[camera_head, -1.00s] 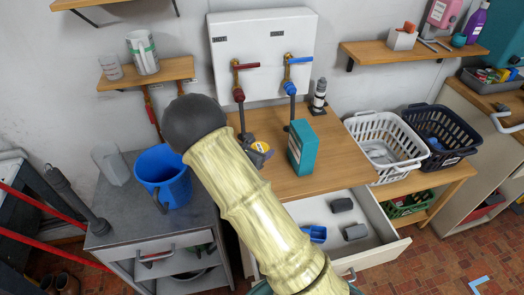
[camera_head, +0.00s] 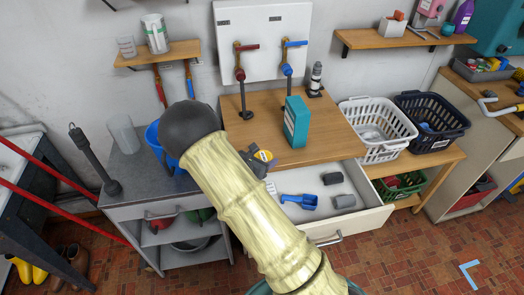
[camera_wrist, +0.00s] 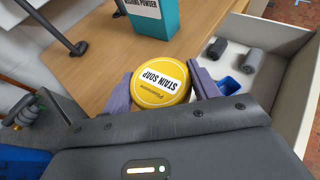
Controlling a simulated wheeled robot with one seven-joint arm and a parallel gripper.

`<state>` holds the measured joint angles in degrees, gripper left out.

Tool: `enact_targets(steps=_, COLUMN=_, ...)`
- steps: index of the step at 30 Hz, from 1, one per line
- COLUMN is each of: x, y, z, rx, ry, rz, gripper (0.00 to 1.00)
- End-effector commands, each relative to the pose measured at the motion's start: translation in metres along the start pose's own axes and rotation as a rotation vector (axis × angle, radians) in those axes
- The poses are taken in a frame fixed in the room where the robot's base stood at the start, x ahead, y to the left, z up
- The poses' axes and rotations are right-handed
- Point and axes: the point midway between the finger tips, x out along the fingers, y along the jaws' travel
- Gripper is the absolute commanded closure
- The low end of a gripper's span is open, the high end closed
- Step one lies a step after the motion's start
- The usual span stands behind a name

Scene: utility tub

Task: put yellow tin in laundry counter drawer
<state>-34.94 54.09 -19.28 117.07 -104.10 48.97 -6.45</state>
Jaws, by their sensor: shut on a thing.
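The yellow tin (camera_wrist: 160,84), a round tin labelled STAIN SOAP, is between the two fingers of my gripper (camera_wrist: 162,88) in the wrist view. My gripper is shut on it. In the head view the tin (camera_head: 264,156) shows small beside my gripper (camera_head: 257,162), partly hidden, near the counter's front left edge. The laundry counter (camera_head: 330,140) has a wooden top. Its white drawer (camera_head: 352,220) is pulled open below and to the right of the tin. The drawer holds a blue scoop (camera_head: 300,201) and two dark grey cylinders (camera_head: 344,201). My arm hides the drawer's left part.
A teal washing powder box (camera_head: 296,122) stands on the counter, close to the tin. Taps with pipes (camera_head: 287,70) rise behind. A blue bucket (camera_head: 155,135) is left on a grey cabinet. Laundry baskets (camera_head: 377,130) stand right. The drawer floor has free room.

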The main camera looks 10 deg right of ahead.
Motion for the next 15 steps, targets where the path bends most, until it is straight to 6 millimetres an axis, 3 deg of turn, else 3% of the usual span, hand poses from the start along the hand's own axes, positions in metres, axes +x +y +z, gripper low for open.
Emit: enact_targets(steps=15, x=-0.017, y=-0.053, z=-0.081, rx=0.009, ry=0.006, rz=-0.044, gripper=0.64)
